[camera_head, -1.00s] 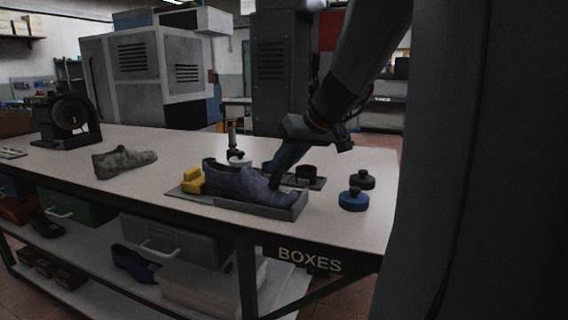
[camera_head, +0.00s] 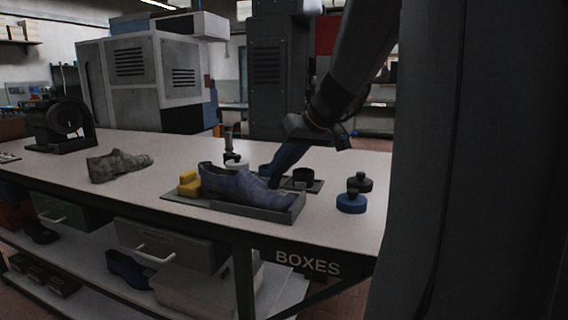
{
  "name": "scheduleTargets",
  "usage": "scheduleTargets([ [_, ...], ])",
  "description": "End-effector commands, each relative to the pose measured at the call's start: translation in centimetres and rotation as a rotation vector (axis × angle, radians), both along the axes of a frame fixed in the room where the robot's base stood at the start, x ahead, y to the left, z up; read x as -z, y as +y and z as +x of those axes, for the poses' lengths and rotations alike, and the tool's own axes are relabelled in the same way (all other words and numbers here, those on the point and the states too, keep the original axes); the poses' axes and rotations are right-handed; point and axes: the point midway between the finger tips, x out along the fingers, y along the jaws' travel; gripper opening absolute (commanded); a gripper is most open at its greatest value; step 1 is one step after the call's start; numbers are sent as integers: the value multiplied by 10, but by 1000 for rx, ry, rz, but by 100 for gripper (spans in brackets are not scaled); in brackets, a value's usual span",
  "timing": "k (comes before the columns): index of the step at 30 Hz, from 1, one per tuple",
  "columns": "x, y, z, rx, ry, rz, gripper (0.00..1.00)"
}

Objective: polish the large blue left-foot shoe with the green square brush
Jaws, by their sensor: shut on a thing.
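The large blue shoe (camera_head: 236,184) lies in a shallow grey tray (camera_head: 187,201) near the table's front edge, heel to the left by a yellow block (camera_head: 189,184) and toe to the right. My arm comes down from the upper right. My gripper (camera_head: 276,168) reaches down and left, behind the shoe's front part as seen here. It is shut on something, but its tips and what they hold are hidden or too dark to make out. I cannot tell whether it touches the shoe. I cannot make out a green square brush.
A blue round brush (camera_head: 351,204) and a black one (camera_head: 360,183) stand to the right. A grey shoe (camera_head: 118,166) lies left; a machine (camera_head: 60,125) stands far left.

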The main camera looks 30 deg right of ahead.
Motion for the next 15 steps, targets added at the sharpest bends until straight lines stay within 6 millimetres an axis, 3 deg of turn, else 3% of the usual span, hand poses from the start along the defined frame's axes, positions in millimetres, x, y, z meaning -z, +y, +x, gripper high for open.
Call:
scheduleTargets([
  [15, 2, 16, -12, -2, 1, 0, 0],
])
